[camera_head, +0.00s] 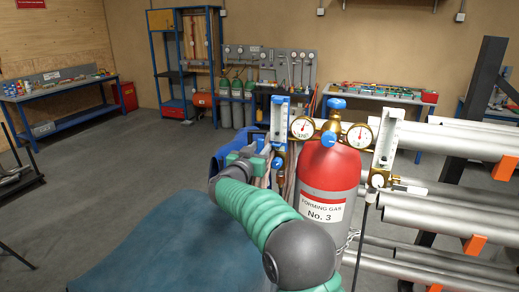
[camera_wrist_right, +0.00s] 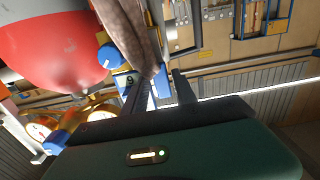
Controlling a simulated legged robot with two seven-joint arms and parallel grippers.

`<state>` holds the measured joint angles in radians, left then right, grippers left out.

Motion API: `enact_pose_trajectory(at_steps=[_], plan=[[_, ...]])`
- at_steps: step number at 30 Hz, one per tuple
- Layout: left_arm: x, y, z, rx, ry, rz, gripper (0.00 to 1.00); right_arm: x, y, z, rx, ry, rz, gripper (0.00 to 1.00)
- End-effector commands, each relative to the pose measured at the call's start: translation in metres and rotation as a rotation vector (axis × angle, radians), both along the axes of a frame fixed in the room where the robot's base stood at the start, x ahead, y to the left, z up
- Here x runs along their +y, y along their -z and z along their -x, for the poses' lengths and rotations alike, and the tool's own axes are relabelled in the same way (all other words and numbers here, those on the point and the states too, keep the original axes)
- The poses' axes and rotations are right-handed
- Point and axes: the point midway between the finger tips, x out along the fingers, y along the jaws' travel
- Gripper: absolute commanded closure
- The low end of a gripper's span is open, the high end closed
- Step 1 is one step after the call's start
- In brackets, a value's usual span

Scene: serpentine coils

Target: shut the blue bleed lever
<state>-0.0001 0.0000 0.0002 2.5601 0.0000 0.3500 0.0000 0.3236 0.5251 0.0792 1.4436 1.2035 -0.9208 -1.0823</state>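The red gas cylinder (camera_head: 328,165), labelled Forming Gas No. 3, stands upright at centre right with a two-gauge regulator (camera_head: 330,132) on top. A blue-capped flowmeter (camera_head: 279,120) stands at its left, with small blue fittings (camera_head: 278,162) below. Which of these is the bleed lever I cannot tell for sure. My right gripper (camera_head: 250,163) is beside these fittings, partly hidden by my green arm. In the right wrist view its dark fingers (camera_wrist_right: 158,78) are apart. A blue knob (camera_wrist_right: 109,57) and a blue fitting (camera_wrist_right: 125,79) lie by the left finger; contact is unclear. My left gripper is out of view.
A second flowmeter (camera_head: 386,145) stands right of the cylinder. Long metal pipes (camera_head: 445,212) fill the right side. A dark blue mat (camera_head: 150,245) lies in front at left, and a blue bin (camera_head: 226,143) is behind my right gripper. Open floor lies at left.

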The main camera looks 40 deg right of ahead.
Motion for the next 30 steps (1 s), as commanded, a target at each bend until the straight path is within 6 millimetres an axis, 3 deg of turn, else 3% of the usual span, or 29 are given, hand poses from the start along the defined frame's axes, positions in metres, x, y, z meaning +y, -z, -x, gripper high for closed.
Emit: enact_pose_trajectory(at_steps=[1,7,30], plan=[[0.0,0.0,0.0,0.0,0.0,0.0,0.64,0.0007,-0.0003,-0.0001,0.0,-0.001,0.0,0.75],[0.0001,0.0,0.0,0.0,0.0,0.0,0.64,0.003,-0.0015,0.0001,-0.001,-0.001,0.002,1.0],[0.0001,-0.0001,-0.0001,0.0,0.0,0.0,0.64,0.0049,-0.0023,-0.0003,-0.002,-0.004,0.001,1.0]])
